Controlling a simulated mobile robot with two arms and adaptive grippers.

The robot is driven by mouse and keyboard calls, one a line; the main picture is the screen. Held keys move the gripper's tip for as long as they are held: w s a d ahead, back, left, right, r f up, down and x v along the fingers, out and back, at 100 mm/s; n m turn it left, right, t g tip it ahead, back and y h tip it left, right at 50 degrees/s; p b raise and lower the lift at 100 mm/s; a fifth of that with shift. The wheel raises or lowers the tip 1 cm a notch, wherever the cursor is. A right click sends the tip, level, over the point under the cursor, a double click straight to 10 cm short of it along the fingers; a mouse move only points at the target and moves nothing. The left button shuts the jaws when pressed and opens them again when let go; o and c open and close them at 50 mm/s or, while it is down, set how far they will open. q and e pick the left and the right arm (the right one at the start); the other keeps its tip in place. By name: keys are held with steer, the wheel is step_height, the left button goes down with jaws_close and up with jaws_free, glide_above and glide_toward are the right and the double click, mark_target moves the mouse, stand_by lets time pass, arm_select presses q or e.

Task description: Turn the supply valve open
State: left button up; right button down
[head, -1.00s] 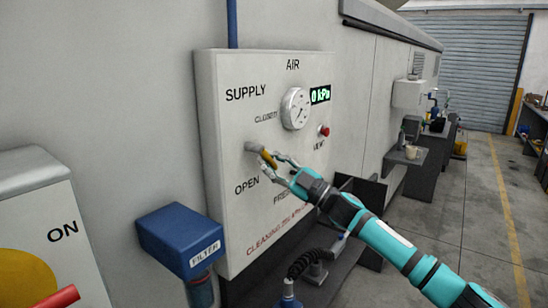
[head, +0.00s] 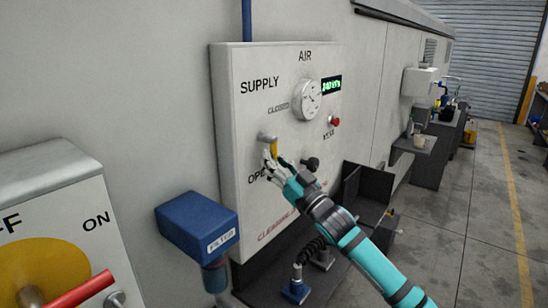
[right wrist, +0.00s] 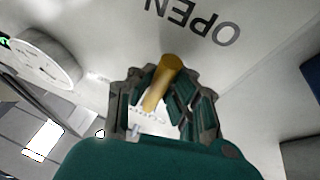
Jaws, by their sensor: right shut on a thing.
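The supply valve is on the white air panel (head: 228,135), with a grey hub (head: 267,137) and a yellow handle (head: 274,147). The handle points down toward the OPEN label, which is partly hidden by my gripper. My right gripper (head: 271,158) is shut on the handle's lower part. In the right wrist view the yellow handle (right wrist: 167,72) runs between the two fingers, with the OPEN lettering beside it upside down. The round gauge (head: 307,100) is above right of the valve. The green display (head: 331,85) shows a blurred number other than zero. My left gripper is out of view.
A blue filter box (head: 197,228) juts out at the panel's lower left. A red button (head: 336,121) and a dark knob (head: 311,164) sit right of the valve. A yellow-and-red switch (head: 55,270) is at the lower left. The floor (head: 470,220) at right is open.

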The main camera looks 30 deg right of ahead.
steer(key=shift+r+m, duration=0.2)
steer(key=shift+m, duration=0.1)
steer(key=c, duration=1.2)
jaws_free()
steer(key=shift+d+f, duration=0.1)
steer(key=shift+c, duration=0.2)
steer(key=shift+f, duration=0.1)
steer(key=v, duration=1.2)
